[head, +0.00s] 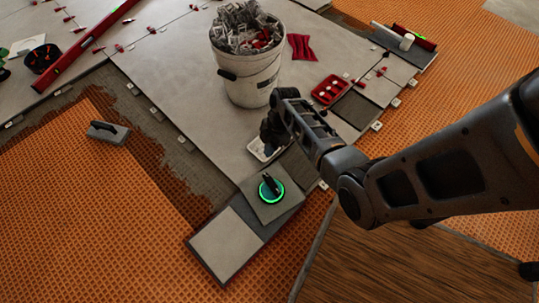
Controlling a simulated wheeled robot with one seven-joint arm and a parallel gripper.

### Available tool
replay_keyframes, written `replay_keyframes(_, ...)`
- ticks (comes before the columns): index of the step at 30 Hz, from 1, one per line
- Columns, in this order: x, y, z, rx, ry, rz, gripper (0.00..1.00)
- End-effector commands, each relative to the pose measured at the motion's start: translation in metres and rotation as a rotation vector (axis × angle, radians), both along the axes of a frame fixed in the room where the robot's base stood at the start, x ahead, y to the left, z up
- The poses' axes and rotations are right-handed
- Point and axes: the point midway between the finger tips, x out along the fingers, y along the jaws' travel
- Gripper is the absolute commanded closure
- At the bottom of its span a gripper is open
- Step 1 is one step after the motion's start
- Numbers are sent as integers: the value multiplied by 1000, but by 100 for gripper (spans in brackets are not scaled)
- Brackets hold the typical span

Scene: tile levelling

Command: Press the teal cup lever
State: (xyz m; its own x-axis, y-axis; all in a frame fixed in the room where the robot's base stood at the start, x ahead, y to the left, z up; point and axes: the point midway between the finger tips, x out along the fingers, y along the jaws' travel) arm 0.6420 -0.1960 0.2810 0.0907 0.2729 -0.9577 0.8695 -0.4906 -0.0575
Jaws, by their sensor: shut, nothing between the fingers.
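The teal cup (271,190) is a round suction cup with a bright green-teal ring. It sits on a grey square tile (288,205) near the lower middle of the head view. Its black lever (269,182) rises from the middle of the ring; its exact angle is too small to tell. My gripper (266,150) points down beyond the cup, above a small white tray. It is shut and empty, apart from the lever. Its fingertips are dark and hard to make out.
The white tray (254,149) lies under my gripper. A red tray (330,90) and red cloth (301,47) lie to the right. A pale tile (226,244) lies in front.

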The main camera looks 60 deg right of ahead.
Motion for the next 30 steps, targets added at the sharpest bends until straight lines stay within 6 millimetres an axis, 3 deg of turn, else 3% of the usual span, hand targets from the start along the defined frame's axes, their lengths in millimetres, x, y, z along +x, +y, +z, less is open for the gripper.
replay_keyframes(3, 0, -7, 22, -1, -1, 1, 100)
replay_keyframes(9, 0, -12, 36, -1, 1, 2, 100)
replay_keyframes(30, 0, -13, 37, -1, 0, 0, 100)
